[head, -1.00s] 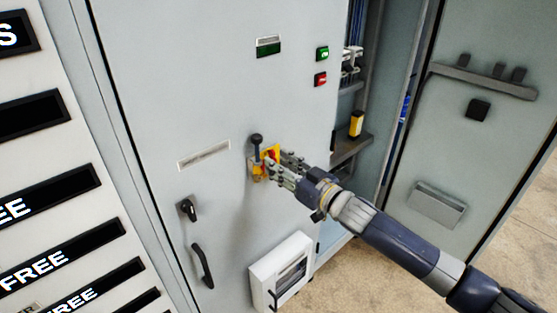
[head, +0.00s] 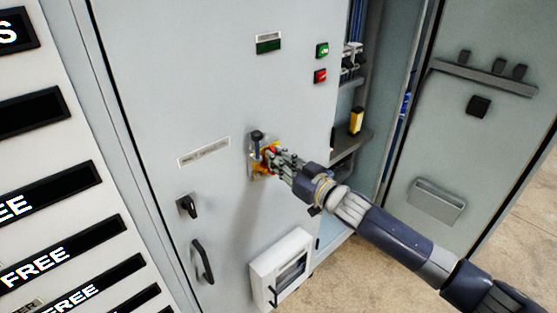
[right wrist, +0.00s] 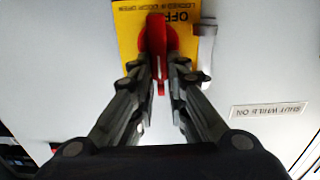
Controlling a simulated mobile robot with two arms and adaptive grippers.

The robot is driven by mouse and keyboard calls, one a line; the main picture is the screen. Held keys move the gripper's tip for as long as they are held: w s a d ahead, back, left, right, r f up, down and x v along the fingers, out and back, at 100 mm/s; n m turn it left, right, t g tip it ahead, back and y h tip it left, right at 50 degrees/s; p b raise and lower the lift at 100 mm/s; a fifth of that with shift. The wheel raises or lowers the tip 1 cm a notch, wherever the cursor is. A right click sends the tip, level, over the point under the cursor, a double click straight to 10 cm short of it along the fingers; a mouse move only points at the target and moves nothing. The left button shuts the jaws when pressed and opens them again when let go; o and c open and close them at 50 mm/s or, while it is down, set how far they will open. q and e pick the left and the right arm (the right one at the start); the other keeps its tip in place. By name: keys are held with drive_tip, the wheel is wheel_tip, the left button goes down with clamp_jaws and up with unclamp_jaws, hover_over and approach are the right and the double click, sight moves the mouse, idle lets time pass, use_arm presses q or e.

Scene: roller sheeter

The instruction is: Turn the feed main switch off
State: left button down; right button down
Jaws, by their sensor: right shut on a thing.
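The feed main switch is a red handle (right wrist: 158,50) on a yellow plate (right wrist: 128,38) on the grey cabinet door. In the right wrist view the plate appears upside down, with "OFF" lettering beside the handle. My right gripper (right wrist: 158,75) has its two fingers closed on either side of the red handle. In the head view the right gripper (head: 271,157) reaches the switch from the right and covers much of it. A black-knobbed lever (head: 257,136) stands at the plate's upper left. My left gripper is not in view.
A door latch (head: 187,206) and a black pull handle (head: 202,262) are lower left. A white box (head: 281,267) sticks out below my arm. Green (head: 322,50) and red (head: 320,76) buttons are upper right. An open cabinet bay and door (head: 460,150) lie right.

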sight(258, 165)
drive_tip(key=n, duration=0.3)
drive_tip(key=a+n, duration=0.1)
drive_tip(key=n, duration=0.1)
drive_tip(key=shift+s+f, duration=0.15)
drive_tip(key=shift+s, duration=0.25)
drive_tip(key=n, duration=0.5)
drive_tip(key=shift+s+a+f, duration=0.35)
drive_tip(key=shift+f, duration=0.05)
drive_tip(key=n, duration=0.4)
drive_tip(key=shift+s+a+f, duration=0.1)
drive_tip(key=shift+a+f, duration=0.05)
drive_tip(key=shift+f, duration=0.25)
drive_tip(key=shift+f+n+b, duration=0.2)
drive_tip(key=shift+f+n, duration=0.05)
drive_tip(key=shift+n, duration=0.65)
drive_tip(key=shift+f+n+b, duration=0.2)
drive_tip(key=shift+n, duration=0.7)
drive_tip(key=c, duration=1.6)
unclamp_jaws()
drive_tip(key=shift+s, duration=0.1)
drive_tip(key=v, duration=1.2)
